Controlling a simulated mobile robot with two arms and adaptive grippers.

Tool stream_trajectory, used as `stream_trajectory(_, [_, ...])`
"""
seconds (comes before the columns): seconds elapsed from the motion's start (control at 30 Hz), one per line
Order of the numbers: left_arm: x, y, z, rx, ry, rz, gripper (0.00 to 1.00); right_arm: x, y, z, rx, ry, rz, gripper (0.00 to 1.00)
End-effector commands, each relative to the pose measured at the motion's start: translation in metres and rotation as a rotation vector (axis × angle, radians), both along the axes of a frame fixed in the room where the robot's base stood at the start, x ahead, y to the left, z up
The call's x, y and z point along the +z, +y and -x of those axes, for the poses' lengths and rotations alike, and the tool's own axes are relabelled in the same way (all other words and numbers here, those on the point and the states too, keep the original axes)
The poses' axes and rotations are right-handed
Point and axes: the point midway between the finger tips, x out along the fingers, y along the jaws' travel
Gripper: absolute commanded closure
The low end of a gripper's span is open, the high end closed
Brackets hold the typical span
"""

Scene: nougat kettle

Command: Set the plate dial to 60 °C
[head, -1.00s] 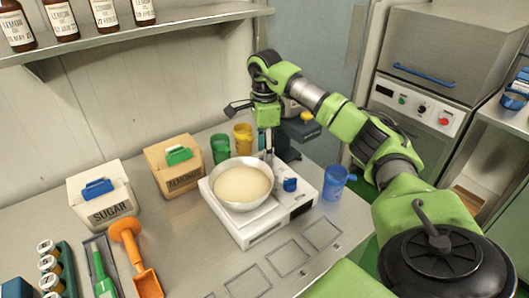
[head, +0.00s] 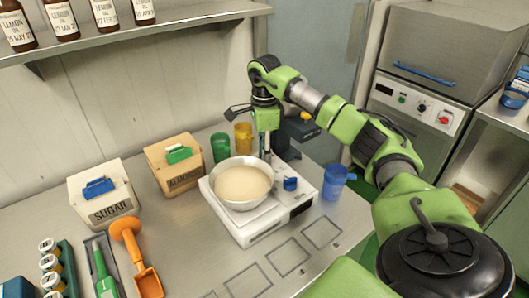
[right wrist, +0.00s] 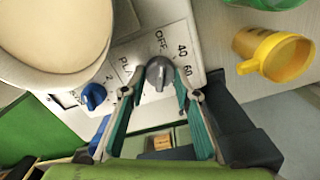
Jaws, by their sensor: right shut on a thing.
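The grey plate dial (right wrist: 158,75) shows in the right wrist view, on the white front of the hot plate (right wrist: 128,55), with the marks OFF, 40 and 60 around it. I cannot tell surely which mark it points to. My right gripper (right wrist: 155,90) has its fingers on either side of the dial and is shut on it. In the head view my right gripper (head: 266,155) reaches down behind the bowl at the back of the hot plate (head: 250,232); the dial is hidden there. My left gripper is not in view.
A bowl (head: 240,199) of pale mixture sits on the hot plate. A blue knob (right wrist: 92,96) is beside the dial. Yellow (right wrist: 275,55) and green (head: 220,147) cups stand close behind, and a blue jug (head: 334,183) stands right. Almond (head: 173,180) and sugar (head: 112,209) boxes stand left.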

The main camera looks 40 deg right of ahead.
Motion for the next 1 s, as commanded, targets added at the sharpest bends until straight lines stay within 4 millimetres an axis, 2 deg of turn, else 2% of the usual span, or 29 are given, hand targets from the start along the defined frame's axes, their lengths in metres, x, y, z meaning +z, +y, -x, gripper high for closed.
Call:
stream_trajectory(0.27, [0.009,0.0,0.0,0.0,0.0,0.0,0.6,0.001,0.0,0.0,-0.164,0.003,-0.002,0.93])
stream_trajectory(1.0, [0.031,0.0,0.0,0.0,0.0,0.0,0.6,0.001,0.0,0.0,-0.861,0.001,-0.001,0.93])
